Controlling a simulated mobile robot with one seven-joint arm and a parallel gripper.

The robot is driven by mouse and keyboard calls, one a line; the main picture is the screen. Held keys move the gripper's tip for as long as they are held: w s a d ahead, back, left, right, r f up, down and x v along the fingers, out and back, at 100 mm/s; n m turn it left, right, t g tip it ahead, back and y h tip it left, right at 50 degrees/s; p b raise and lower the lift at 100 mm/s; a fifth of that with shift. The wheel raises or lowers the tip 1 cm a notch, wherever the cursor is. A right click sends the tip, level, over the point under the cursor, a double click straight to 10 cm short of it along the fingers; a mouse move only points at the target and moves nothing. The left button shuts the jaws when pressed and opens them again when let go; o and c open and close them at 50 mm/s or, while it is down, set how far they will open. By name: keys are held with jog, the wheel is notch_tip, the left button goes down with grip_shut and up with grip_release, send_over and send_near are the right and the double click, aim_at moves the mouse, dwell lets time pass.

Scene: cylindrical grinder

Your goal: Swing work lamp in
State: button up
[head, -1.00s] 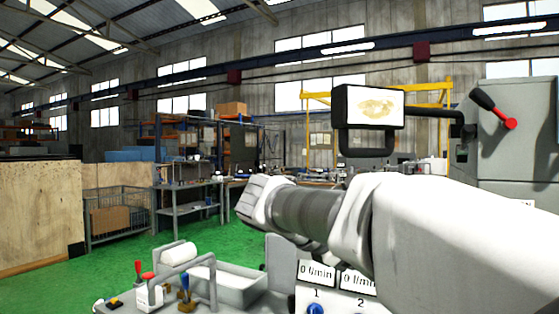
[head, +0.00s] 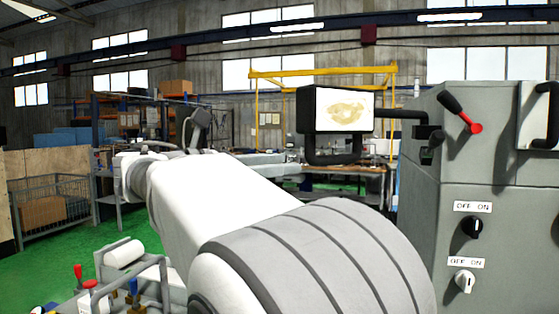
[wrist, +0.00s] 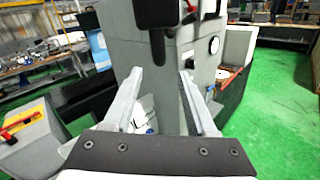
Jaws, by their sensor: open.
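What looks like the work lamp is a black-framed panel (head: 343,110) with a bright face and a tan blotch, right of centre in the head view. A dark arm joins it to the grey machine cabinet (head: 500,190), and a black loop handle (head: 335,159) hangs under it. In the wrist view a black part (wrist: 157,12), likely this panel and handle, is cut off by the top edge. My gripper (wrist: 159,80) is open and empty, its fingers apart just below that black part. I cannot tell the exact gap.
The cabinet carries a red-tipped lever (head: 463,115) and two OFF/ON switches (head: 472,227). Coloured levers (head: 78,273) and a bent pipe stand at lower left. A wire cage (head: 52,205) stands at left. Green floor (wrist: 265,105) is clear at right in the wrist view.

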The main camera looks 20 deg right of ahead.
aim_at(333, 160)
jog(key=x, duration=1.2)
jog(key=shift+w+d, duration=0.1)
jog(key=shift+d, duration=0.3)
grip_shut()
dwell(0.7)
